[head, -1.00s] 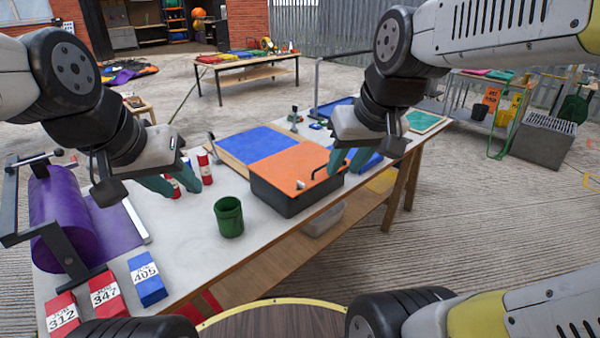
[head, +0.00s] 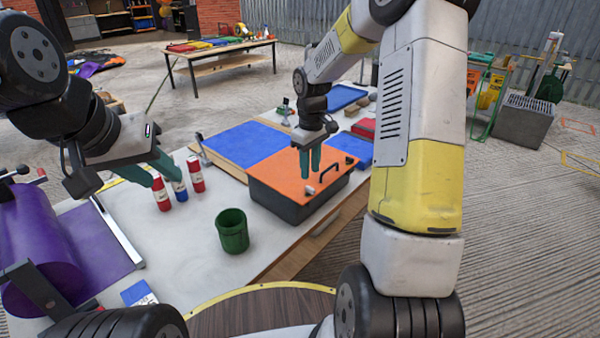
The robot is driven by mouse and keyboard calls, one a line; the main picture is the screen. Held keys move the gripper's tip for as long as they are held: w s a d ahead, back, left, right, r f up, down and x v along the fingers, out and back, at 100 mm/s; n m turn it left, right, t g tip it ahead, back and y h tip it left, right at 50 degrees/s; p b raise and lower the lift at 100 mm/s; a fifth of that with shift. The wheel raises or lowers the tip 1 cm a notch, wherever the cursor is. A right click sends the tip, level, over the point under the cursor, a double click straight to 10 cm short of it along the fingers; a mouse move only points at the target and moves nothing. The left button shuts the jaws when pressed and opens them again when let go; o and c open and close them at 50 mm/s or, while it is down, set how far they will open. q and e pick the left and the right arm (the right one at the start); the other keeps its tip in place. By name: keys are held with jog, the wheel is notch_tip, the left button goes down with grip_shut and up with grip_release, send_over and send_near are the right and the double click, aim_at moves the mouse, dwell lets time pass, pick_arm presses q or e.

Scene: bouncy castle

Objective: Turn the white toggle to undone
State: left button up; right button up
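The small white toggle (head: 309,190) sits on the orange lid (head: 270,178) of a black box, near the lid's front edge. A black handle (head: 338,168) stands on the same lid to its right. My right gripper (head: 309,176) points down just above the toggle, its two teal fingers a little apart with nothing visible between them. I cannot tell whether the fingertips touch the toggle. Which way the toggle is turned is too small to tell. My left gripper (head: 164,180) is open and empty at the left, in front of the red and blue cans.
A green cup (head: 232,231) stands left of the box. Red cans (head: 196,174) and a blue can (head: 180,190) stand behind it. A blue panel (head: 245,143) lies behind the box. A purple roll (head: 35,235) is at the left. The white tabletop (head: 180,235) between is clear.

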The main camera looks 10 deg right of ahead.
aim_at(310, 187)
notch_tip(310, 187, down, 6)
jog(key=shift+f, duration=0.15)
jog(key=shift+c, duration=0.2)
grip_shut()
